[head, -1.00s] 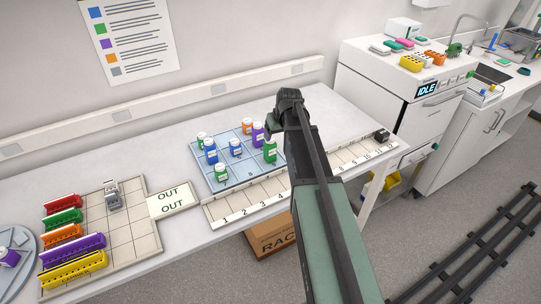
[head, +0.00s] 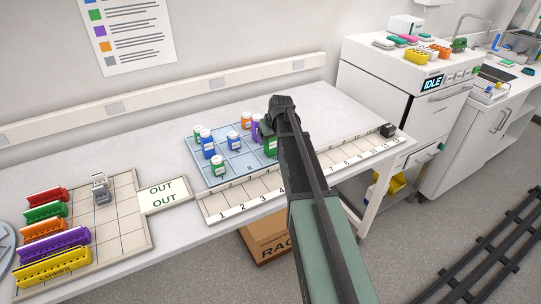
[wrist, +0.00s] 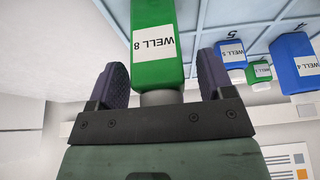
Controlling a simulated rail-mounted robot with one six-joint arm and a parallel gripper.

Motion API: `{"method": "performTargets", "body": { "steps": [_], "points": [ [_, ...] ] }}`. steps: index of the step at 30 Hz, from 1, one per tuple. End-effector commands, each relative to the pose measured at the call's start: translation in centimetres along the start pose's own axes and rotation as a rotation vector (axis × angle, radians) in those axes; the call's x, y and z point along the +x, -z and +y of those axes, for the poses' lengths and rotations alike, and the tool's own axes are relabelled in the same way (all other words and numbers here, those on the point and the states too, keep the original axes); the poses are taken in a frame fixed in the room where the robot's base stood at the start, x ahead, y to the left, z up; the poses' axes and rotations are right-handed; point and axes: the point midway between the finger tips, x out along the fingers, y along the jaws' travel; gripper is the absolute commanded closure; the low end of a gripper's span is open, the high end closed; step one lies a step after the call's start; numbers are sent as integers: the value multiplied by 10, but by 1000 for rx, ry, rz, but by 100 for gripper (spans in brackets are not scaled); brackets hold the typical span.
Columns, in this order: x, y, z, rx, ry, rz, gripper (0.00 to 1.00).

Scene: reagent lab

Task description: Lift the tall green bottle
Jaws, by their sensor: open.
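The tall green bottle (head: 271,145) stands on the blue gridded tray (head: 218,183), partly hidden behind my gripper in the head view. In the wrist view the green bottle (wrist: 154,38) has a "WELL 8" label and a pale cap, and shows upside down. My gripper (wrist: 162,66) is open, with one dark finger on each side of the bottle's cap end. Gaps show between the fingers and the bottle. In the head view my gripper (head: 267,126) is at the bottle's top.
A purple bottle (head: 255,130) stands close beside it. Blue bottles (head: 207,145), an orange bottle (head: 246,120) and a short green bottle (head: 218,165) share the tray. A numbered strip (head: 240,206) runs along the front. Colored carriers (head: 52,250) sit left.

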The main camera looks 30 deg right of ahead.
Motion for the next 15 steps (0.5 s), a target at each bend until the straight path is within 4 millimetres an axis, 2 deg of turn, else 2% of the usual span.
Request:
{"method": "performTargets", "body": {
  "steps": [1,6,15],
  "points": [
    [5,-1,0,0,0,0,26],
    [1,0,0,0,0,0,27],
    [1,0,0,1,0,0,73]
  ]
}}
